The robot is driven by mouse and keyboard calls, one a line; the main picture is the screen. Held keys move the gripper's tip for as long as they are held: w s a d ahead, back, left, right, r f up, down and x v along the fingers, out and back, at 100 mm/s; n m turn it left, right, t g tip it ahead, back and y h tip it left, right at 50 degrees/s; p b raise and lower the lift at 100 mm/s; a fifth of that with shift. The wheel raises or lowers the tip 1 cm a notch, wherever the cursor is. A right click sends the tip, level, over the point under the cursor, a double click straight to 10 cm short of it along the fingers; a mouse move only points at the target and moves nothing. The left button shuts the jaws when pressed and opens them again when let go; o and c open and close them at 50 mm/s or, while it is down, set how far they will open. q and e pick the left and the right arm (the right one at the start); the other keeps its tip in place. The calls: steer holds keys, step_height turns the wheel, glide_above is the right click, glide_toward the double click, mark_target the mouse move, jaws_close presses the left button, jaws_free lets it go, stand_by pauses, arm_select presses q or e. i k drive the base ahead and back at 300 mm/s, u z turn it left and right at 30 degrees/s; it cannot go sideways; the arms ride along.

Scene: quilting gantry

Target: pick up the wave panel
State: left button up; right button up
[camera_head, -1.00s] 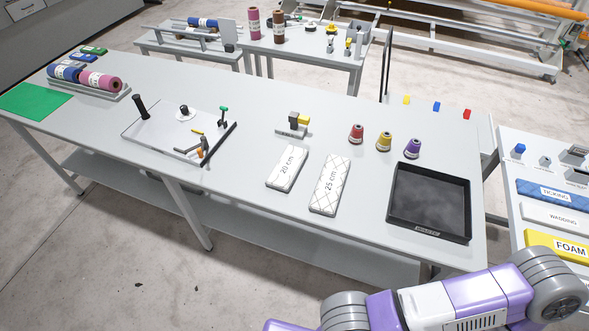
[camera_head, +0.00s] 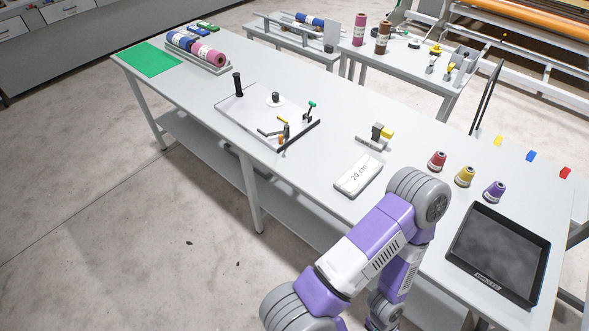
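A white panel marked "20 cm" (camera_head: 358,175) lies flat on the long grey table, left of my arm. Its faint surface pattern is too small to tell for sure, so I cannot confirm that it is the wave panel. The second panel, marked "25 cm" with crossing lines in the earlier frame, is now hidden behind my purple and white arm. That arm rises from the bottom of the picture and bends over the table's front edge. Neither of my grippers is in view.
A black tray (camera_head: 541,281) lies at the right. A clear template board (camera_head: 243,110) with tools lies left. Bare table separates the board and panel.

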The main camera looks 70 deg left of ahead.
mark_target(355, 179)
steer(key=u, duration=2.05)
